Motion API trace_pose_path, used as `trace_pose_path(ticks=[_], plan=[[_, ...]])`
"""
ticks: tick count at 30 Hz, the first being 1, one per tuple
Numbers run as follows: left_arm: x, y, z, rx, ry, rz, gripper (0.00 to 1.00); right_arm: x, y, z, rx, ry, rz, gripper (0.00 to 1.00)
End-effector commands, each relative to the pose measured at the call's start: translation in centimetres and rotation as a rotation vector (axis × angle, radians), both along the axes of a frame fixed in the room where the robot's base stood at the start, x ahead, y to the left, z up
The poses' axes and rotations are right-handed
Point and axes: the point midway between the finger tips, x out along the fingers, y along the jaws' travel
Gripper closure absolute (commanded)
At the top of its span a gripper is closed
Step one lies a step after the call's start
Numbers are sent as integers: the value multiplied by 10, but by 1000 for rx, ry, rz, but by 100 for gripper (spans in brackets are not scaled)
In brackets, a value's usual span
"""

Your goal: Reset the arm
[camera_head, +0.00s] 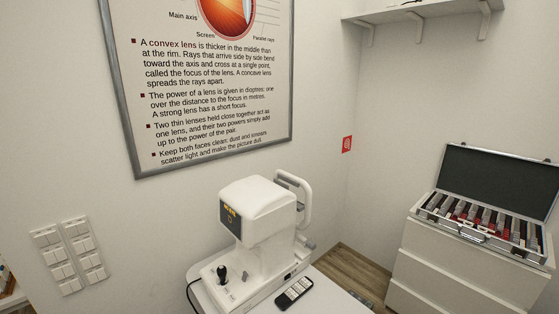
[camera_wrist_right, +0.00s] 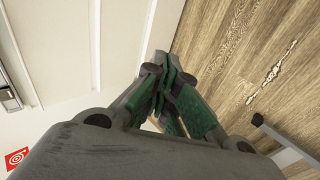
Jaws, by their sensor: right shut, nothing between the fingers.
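My right gripper (camera_wrist_right: 168,82) shows in the right wrist view, with its green-padded fingers together and nothing between them. It hangs over the wooden floor (camera_wrist_right: 245,60), beside a white panelled surface (camera_wrist_right: 65,45). Neither gripper shows in the head view, and my left gripper is in no view.
A white eye-testing machine (camera_head: 258,215) with a joystick stands on a small white table (camera_head: 328,292), with a dark remote (camera_head: 294,291) beside it. At right, an open lens case (camera_head: 482,230) sits on a white cabinet (camera_head: 440,272). A shelf (camera_head: 415,14) is above.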

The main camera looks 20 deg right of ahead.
Motion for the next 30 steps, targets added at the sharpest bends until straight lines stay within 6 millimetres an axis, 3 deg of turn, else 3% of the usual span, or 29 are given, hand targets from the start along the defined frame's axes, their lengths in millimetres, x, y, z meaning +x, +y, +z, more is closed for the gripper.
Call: trace_pose_path(ticks=[1,6,16,26,30], plan=[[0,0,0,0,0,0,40,-22,-13,-1,-26,32,6,100],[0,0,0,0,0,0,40,-74,-43,-1,-85,109,35,100],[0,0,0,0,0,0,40,-145,-78,6,-154,224,79,100],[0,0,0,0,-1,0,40,-160,-14,-59,-51,214,59,100],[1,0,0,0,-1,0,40,-170,25,-94,8,212,47,100]])
